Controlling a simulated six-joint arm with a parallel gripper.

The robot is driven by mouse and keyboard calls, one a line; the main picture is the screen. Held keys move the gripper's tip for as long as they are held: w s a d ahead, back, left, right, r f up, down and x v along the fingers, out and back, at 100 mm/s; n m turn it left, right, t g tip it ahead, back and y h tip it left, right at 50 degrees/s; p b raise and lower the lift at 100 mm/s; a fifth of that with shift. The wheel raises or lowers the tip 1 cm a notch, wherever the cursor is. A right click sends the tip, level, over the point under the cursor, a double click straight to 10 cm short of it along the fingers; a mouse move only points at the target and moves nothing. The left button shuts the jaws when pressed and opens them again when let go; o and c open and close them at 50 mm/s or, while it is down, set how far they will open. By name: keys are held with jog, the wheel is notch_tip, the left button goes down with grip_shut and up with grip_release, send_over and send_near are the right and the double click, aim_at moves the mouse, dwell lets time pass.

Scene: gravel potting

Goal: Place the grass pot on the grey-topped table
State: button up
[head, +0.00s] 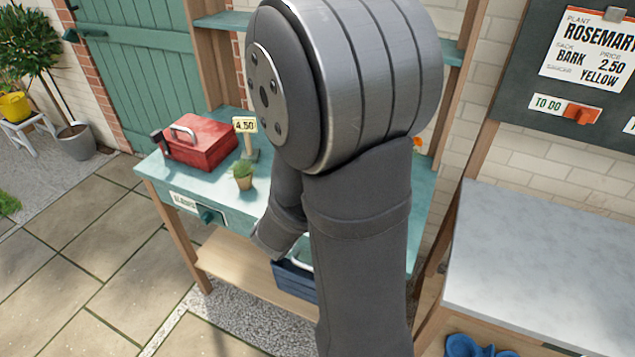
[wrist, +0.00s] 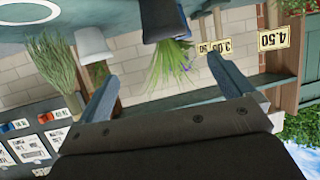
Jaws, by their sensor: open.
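The wrist view is upside down. In it my gripper (wrist: 162,68) is open, its two fingers apart with nothing held between them. A tall grassy tuft (wrist: 57,65) shows at the left, outside the fingers; its pot is not clear. Beyond the fingers, a dark pot (wrist: 162,22) holds spiky green leaves with purple tips. I cannot be sure which of these two is the grass pot. In the head view my arm hides the gripper and part of the teal bench (head: 160,177). The grey-topped table (head: 545,250) stands at the right, its visible top bare.
A pale pot (wrist: 92,42) stands between the two plants. A blue crate (head: 297,282) is on the lower shelf. A board (head: 570,75) hangs behind the grey-topped table.

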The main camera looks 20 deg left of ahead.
jog(key=x, duration=0.8)
jog(key=shift+a+f+x, duration=0.15)
jog(key=shift+a+x, duration=0.05)
jog(key=shift+x, duration=1.15)
jog(key=shift+a+f+x, duration=0.1)
jog(key=shift+a+x, duration=0.1)
jog(key=shift+x, duration=1.2)
jog(key=shift+s, duration=0.15)
jog(key=shift+c, duration=0.5)
jog(key=c, duration=1.3)
jog(key=shift+r, duration=0.1)
